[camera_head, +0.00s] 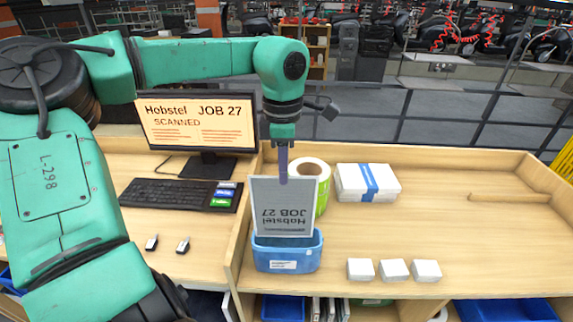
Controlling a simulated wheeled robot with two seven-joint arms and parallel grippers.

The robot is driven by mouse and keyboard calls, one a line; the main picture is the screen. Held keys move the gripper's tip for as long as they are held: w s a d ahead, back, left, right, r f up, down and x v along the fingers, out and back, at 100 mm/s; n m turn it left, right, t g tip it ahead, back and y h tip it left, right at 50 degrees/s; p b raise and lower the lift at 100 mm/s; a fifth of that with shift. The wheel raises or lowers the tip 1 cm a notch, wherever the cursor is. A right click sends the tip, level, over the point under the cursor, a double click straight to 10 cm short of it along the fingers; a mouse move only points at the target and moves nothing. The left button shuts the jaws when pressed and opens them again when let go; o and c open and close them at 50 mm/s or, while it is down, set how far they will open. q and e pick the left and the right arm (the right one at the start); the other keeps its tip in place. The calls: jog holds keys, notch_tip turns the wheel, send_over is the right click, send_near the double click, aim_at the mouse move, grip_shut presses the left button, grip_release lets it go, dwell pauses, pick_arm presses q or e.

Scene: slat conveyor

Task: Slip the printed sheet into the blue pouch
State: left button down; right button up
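The printed sheet (284,208) is a grey upright panel with upside-down "Hobstel JOB 27" text. My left gripper (283,178) points down, its narrow fingers together at the sheet's top edge, and holds it. The blue pouch (287,260) is an open-topped container with a white label, standing on the wooden bench directly below the sheet. The sheet's lower edge is at the pouch's mouth; I cannot tell how far inside it is. The sheet hides part of the mouth. My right gripper is not in view.
A label roll (320,185) stands behind the sheet. A white box with blue band (367,183) and several small white boxes (394,270) are to the right. A wooden divider (240,235), keyboard (178,194) and monitor (200,128) are left. The bench's right side is mostly clear.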

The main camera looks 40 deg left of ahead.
aim_at(288, 188)
pick_arm(q)
jog(key=f, duration=0.1)
jog(key=w+f+b, duration=0.1)
jog(key=f, duration=0.1)
jog(key=w+f+b, duration=0.1)
jog(key=shift+w+f, duration=0.1)
jog(key=shift+f, duration=0.25)
jog(key=shift+s+f+b, duration=0.2)
jog(key=shift+f+b, duration=0.1)
jog(key=shift+b, duration=0.25)
jog(key=shift+s+f, duration=0.2)
jog(key=shift+s, duration=0.1)
jog(key=c, duration=1.1)
grip_release()
jog(key=shift+w+f, duration=0.1)
jog(key=shift+w, duration=0.15)
jog(key=shift+o, duration=0.4)
jog(key=shift+s, duration=0.1)
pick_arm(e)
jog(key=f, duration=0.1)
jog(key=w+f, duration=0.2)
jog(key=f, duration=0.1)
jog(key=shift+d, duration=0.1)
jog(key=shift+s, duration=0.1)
